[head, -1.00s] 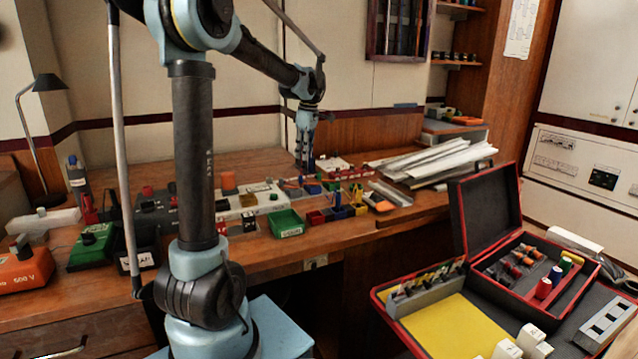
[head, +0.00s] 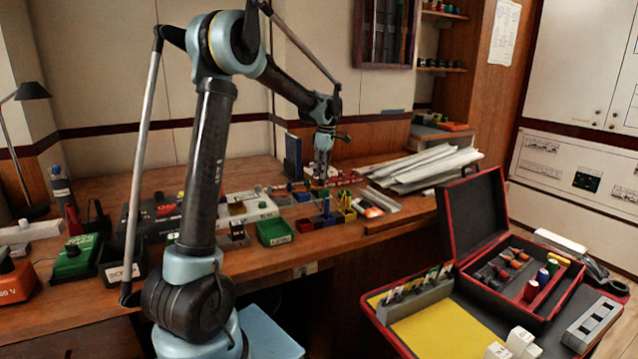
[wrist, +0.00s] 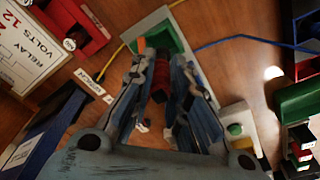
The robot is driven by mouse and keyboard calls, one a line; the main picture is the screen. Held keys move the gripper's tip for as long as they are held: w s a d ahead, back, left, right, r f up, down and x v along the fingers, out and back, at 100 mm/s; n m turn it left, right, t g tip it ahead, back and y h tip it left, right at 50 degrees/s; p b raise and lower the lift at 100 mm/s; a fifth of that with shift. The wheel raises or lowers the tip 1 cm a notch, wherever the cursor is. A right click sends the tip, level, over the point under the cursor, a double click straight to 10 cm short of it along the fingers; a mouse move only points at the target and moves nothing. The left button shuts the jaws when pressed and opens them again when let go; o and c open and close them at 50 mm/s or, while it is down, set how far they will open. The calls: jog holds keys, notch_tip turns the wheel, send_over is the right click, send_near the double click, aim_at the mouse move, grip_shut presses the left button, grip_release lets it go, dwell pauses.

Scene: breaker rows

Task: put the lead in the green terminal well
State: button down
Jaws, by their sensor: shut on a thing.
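My gripper (wrist: 160,88) points down at the back of the bench, with its two fingers closed around a dark red and black piece (wrist: 161,76), which looks like the plug end of the lead. A green terminal well (wrist: 172,42) on a pale grey base lies just beyond the fingertips in the wrist view. The held piece overlaps its near part in the picture; I cannot tell whether it touches or is inside. A small orange piece (wrist: 141,43) shows at the well's left edge. In the head view my gripper (head: 321,178) is small and its grip is unclear.
A relay box (wrist: 28,45) and a dark blue block (wrist: 40,135) are left of my gripper in the wrist view. A yellow wire (wrist: 112,60) and a blue wire (wrist: 245,38) run nearby. Papers (head: 430,165) lie to the right; a green bin (head: 275,232) stands in front.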

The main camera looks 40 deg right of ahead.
aim_at(321, 182)
jog(key=shift+f, duration=2.05)
jog(key=c, duration=1.6)
grip_release()
jog(key=shift+f, duration=0.1)
jog(key=shift+o, duration=0.2)
notch_tip(321, 182, up, 12)
jog(key=s, duration=0.1)
jog(key=shift+s+d, duration=0.15)
jog(key=shift+d, duration=0.15)
